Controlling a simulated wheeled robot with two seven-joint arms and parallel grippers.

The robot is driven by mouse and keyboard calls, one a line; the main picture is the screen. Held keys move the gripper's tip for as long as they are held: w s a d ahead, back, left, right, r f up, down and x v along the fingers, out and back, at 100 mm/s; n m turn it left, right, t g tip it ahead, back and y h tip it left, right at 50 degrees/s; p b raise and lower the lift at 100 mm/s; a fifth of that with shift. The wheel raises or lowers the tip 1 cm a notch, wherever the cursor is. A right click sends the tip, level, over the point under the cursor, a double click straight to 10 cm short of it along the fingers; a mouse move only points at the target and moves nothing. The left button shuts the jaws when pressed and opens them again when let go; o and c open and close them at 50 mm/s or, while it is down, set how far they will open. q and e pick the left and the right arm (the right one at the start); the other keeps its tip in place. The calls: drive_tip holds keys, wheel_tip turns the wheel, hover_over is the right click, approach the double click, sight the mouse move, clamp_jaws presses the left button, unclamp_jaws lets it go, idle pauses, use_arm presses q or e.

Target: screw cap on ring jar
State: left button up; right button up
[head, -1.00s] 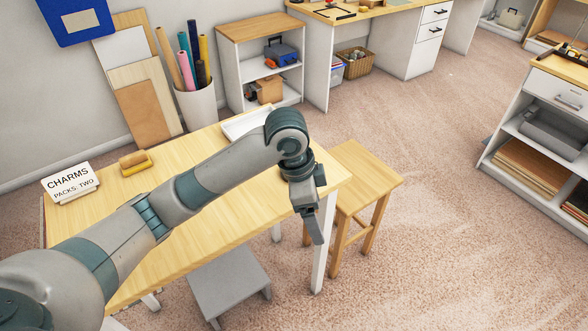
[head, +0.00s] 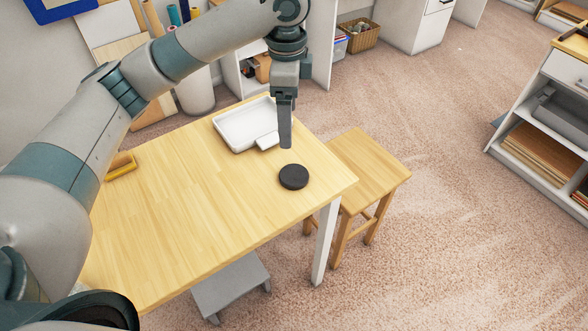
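A flat, dark round disc (head: 293,176), which looks like the cap, lies on the wooden table (head: 185,210) near its right corner. I cannot make out a ring jar; part of the table is hidden behind my arm. My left gripper (head: 285,145) points down above the table, just behind and above the disc in the picture, with clear space between them. Its fingers overlap from this side, so I cannot tell how far apart they are. Nothing shows held in it. My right gripper is not in view.
A white tray (head: 229,131) lies at the table's back edge, with a small white piece (head: 267,141) at its front right. A wooden stool (head: 368,165) stands right of the table. The table's middle is clear.

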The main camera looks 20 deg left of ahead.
use_arm(q)
drive_tip(key=p, duration=0.3)
hover_over(292, 174)
drive_tip(key=f, duration=1.1)
drive_tip(key=shift+s+a, duration=0.1)
drive_tip(key=shift+a, duration=0.25)
drive_tip(key=shift+f, duration=0.7)
drive_tip(key=shift+d+f+p, duration=0.1)
drive_tip(key=shift+f+p, duration=0.1)
drive_tip(key=shift+p, duration=0.1)
drive_tip(key=f, duration=0.1)
drive_tip(key=f+p, duration=0.2)
drive_tip(key=f, duration=0.1)
drive_tip(key=shift+d, duration=0.3)
drive_tip(key=shift+f, duration=0.4)
